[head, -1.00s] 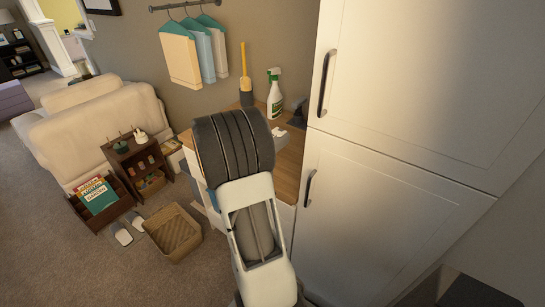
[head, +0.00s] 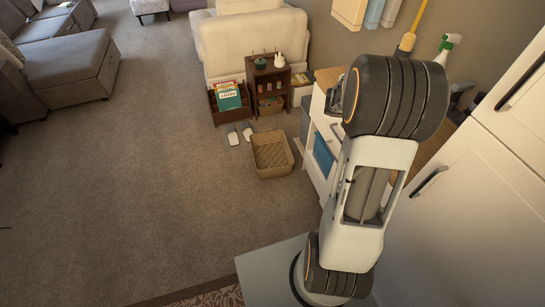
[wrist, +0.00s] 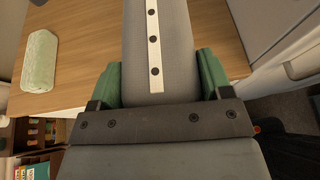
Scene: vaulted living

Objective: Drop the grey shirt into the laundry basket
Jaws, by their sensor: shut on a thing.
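The grey shirt (wrist: 178,35), with a white strip and dark dots down its middle, shows in the wrist view. My gripper (wrist: 160,82) has a green finger on each side of it and is shut on it. The shirt is above a wooden counter top. In the head view my arm covers the gripper and I cannot make out the shirt. A woven tan basket (head: 272,172), the likely laundry basket, stands open on the carpet left of my arm. No cloth shows inside it.
A white cabinet unit (head: 318,160) stands right of the basket. A brown shelf (head: 268,78), a rack of books (head: 228,99) and slippers (head: 240,134) are behind it. A pale green item (wrist: 40,60) lies on the counter. The carpet to the left is clear.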

